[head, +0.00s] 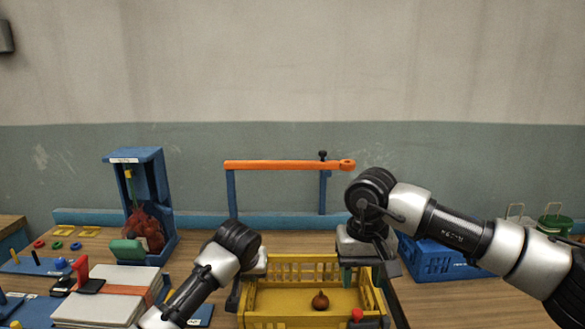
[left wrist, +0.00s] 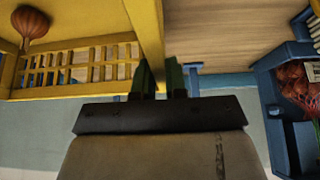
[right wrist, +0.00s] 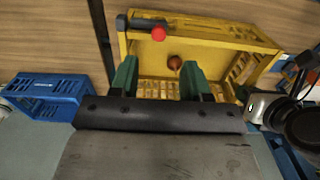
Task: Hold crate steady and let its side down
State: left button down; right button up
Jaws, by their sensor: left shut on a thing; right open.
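The yellow crate (head: 290,301) stands on the table in front of me, with a round brown onion (head: 320,300) inside. A red knob (head: 357,314) on a dark fitting sits at its front right corner; the knob also shows in the right wrist view (right wrist: 158,33). My left gripper (head: 242,290) is at the crate's left wall. In the left wrist view its fingers (left wrist: 162,80) are shut on the yellow wall's rim (left wrist: 146,30). My right gripper (head: 362,276) hangs over the crate's back right corner. In the right wrist view its fingers (right wrist: 158,80) are apart and empty.
A blue crate (head: 436,262) stands right of the yellow one. An orange bar (head: 285,165) on blue posts spans behind it. A blue stand (head: 160,200) with a red net sack is at the back left. A board, pegs and rings crowd the left.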

jog(key=shift+r, duration=0.3)
